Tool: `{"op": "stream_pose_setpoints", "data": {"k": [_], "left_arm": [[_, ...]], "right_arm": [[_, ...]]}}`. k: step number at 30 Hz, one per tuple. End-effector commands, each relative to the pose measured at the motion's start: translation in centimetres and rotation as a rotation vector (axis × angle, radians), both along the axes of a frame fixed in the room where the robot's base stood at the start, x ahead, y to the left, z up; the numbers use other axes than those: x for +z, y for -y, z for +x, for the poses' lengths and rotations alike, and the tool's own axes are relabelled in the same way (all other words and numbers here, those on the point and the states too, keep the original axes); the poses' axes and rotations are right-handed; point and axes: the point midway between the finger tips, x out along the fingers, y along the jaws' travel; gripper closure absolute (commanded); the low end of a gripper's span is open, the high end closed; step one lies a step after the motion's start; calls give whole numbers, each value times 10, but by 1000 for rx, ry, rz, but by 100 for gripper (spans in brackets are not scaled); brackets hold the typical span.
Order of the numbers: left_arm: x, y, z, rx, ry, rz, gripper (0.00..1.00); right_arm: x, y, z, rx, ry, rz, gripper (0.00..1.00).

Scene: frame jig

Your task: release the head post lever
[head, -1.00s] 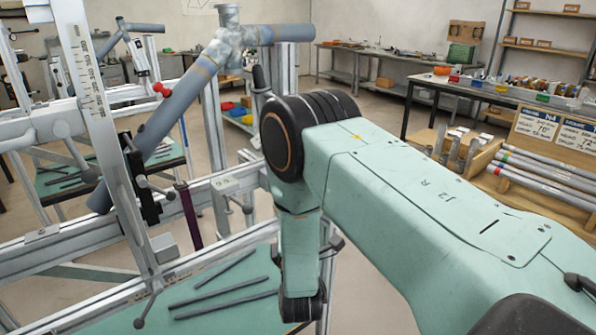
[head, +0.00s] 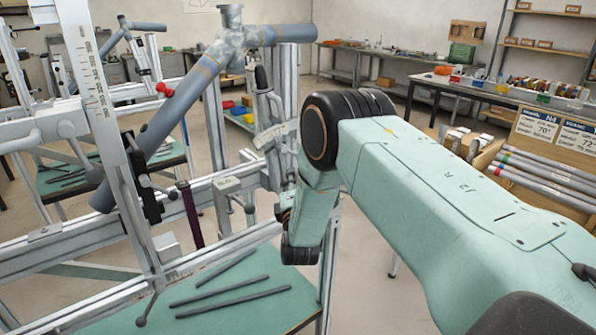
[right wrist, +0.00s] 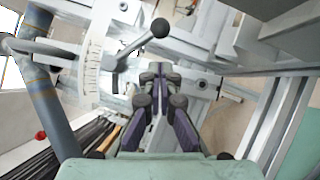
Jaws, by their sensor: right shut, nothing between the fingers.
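A silver lever with a black ball knob (right wrist: 160,28) sits beside a graduated plate (right wrist: 95,62) in the right wrist view. In the head view a black-handled lever (head: 262,78) stands upright by the head post (head: 287,85), below the bike frame's head tube. My right gripper (right wrist: 160,72) is shut and empty. Its fingertips are below the knob in the right wrist view and apart from the lever. In the head view the fingers are mostly hidden behind my right forearm. My left gripper is out of view.
The grey-blue frame tube (head: 165,120) runs diagonally at the left of the post. Silver jig rails (head: 225,195) cross below. Dark rods lie on a green bench top (head: 215,318). Open floor (head: 365,200) lies behind my right arm.

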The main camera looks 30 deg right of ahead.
Motion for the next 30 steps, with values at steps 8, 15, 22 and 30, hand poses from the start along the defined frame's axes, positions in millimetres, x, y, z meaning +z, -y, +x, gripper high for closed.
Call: {"op": "stream_pose_setpoints", "data": {"k": [8,15,22,30], "left_arm": [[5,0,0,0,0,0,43],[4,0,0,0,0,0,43],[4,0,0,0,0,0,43],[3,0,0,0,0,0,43]], "right_arm": [[9,22,6,0,1,0,100],[9,23,7,1,0,-1,100],[9,24,6,0,1,-9,100],[10,27,7,0,5,-62,100]]}}
